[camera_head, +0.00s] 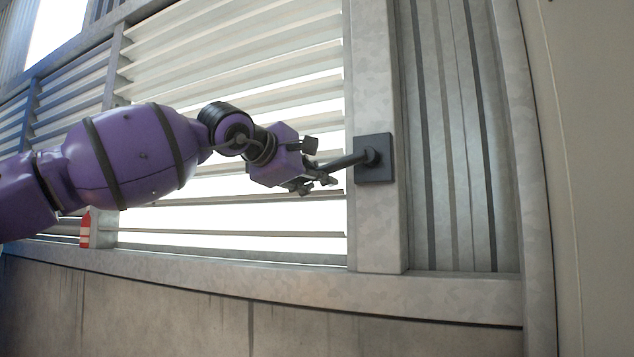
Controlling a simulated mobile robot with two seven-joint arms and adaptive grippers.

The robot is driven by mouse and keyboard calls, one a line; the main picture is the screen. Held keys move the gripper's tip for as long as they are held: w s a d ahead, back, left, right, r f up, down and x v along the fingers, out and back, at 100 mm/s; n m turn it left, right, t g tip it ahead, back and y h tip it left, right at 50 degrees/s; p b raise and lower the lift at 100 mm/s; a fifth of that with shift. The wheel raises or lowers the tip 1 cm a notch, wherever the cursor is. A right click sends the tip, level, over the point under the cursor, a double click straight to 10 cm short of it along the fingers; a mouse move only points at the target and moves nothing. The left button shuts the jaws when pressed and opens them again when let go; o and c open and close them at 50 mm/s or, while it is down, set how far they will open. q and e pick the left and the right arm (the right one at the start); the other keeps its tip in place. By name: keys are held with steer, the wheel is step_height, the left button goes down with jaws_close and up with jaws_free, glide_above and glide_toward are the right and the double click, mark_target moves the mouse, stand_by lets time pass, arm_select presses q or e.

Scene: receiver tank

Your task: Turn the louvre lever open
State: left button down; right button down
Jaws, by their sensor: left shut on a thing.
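The louvre lever (345,162) is a dark rod that sticks out to the left from a dark square plate (374,172) on the grey window post. It slopes slightly down toward my gripper. My left gripper (318,170) comes in from the left and is shut on the lever's free end, which its fingers partly hide. The louvre slats (240,60) fill the window behind my arm, with bright light showing between them. My right gripper is not in view.
A grey sill (280,285) runs below the window, above a stained wall. A red and white marker (86,228) stands at the lower left of the window. Corrugated metal (450,130) and a pale upright panel (590,150) lie to the right of the post.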

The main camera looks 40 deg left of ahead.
arm_select(q)
steer(key=shift+s+r, duration=0.1)
steer(key=c, duration=1.9)
jaws_free()
steer(key=shift+s, duration=0.15)
steer(key=shift+o, duration=1.3)
steer(key=shift+s+r, duration=0.25)
steer(key=shift+s, duration=0.2)
steer(key=shift+w+f, duration=0.15)
steer(key=shift+w, duration=0.15)
steer(key=s+d+r, duration=0.1)
steer(key=s+r, duration=0.1)
steer(key=s, duration=1)
steer(key=shift+s, duration=0.15)
